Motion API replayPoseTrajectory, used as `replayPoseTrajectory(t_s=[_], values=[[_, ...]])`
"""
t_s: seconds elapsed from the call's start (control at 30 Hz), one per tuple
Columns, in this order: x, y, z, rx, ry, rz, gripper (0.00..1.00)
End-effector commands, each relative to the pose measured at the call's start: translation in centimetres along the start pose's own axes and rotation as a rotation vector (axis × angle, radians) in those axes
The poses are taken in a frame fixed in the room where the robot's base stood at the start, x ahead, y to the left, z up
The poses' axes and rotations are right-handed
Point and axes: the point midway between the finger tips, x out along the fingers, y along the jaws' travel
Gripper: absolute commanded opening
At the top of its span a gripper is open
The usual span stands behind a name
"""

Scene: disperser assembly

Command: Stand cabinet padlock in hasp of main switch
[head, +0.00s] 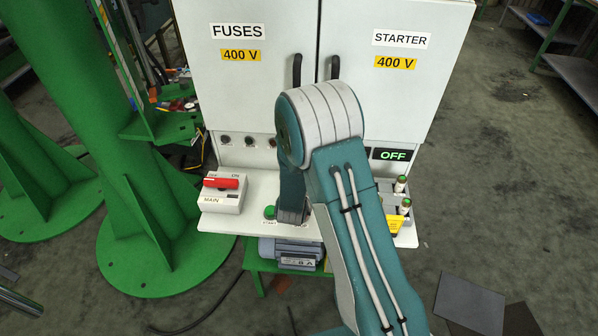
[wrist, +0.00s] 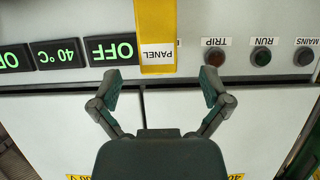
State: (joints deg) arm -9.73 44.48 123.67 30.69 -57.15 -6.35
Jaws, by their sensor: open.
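The main switch (head: 222,194) is a pale box marked MAIN with a red handle (head: 221,183), at the left of the shelf in the head view. Its hasp is too small to make out. I cannot pick out the cabinet padlock for certain in either view. My gripper (wrist: 160,84) is open and empty in the wrist view, its two fingers spread in front of the cabinet. A yellow strip marked PANEL (wrist: 157,32) lies between and beyond the fingertips; I cannot tell what it belongs to. In the head view my arm hides the gripper.
The white cabinet (head: 262,95) stands behind the shelf (head: 244,221), with two door handles. Green displays (wrist: 110,50) and indicator lamps (wrist: 262,57) line its panel in the wrist view. Small fittings (head: 400,186) stand at the shelf's right. A green column (head: 140,150) is at left.

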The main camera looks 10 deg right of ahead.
Motion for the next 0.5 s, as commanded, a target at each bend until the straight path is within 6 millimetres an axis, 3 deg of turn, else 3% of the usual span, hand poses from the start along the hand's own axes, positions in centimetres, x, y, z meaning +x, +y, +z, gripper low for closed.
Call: replayPoseTrajectory(t_s=[0.3,0.5], values=[[4.4,-0.1,0.6,-0.002,0.000,0.002,0.97],[5.0,-0.1,0.6,-0.003,0.000,0.001,0.97]])
